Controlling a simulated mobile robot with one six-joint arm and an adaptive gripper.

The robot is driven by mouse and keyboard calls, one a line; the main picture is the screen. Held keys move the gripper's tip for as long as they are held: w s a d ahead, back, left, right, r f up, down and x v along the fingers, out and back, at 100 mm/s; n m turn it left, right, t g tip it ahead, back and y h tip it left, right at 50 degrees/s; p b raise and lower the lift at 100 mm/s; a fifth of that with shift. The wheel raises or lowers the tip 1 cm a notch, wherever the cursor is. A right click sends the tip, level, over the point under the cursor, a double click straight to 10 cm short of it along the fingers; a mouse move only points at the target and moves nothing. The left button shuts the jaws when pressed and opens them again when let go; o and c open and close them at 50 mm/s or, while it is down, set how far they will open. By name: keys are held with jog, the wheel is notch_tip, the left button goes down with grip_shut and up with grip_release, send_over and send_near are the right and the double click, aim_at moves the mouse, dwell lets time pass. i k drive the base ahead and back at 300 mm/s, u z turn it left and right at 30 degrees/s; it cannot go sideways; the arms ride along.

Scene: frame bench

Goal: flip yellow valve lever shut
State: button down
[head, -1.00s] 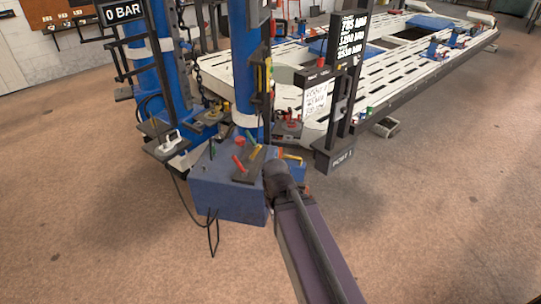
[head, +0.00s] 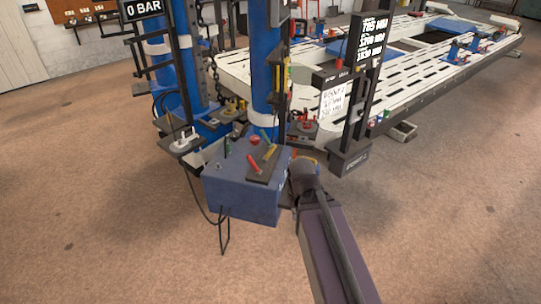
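A blue box (head: 240,195) stands at the foot of a blue post, with a dark plate on top carrying small levers. I cannot tell which is the valve lever. My gripper (head: 302,176) is just right of the box in the picture. Its fingers are hidden behind my dark wrist, so its opening and any contact do not show.
A red knob (head: 254,140) sits on the box behind the levers. A dark upright with a display (head: 371,40) stands right of my gripper. A white slotted frame bench (head: 250,72) fills the back. A black cable (head: 222,235) hangs in front of the box. The front floor is clear.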

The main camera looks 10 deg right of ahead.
aim_at(265, 157)
jog(key=u, duration=0.05)
jog(key=i, duration=0.95)
jog(key=z, duration=0.05)
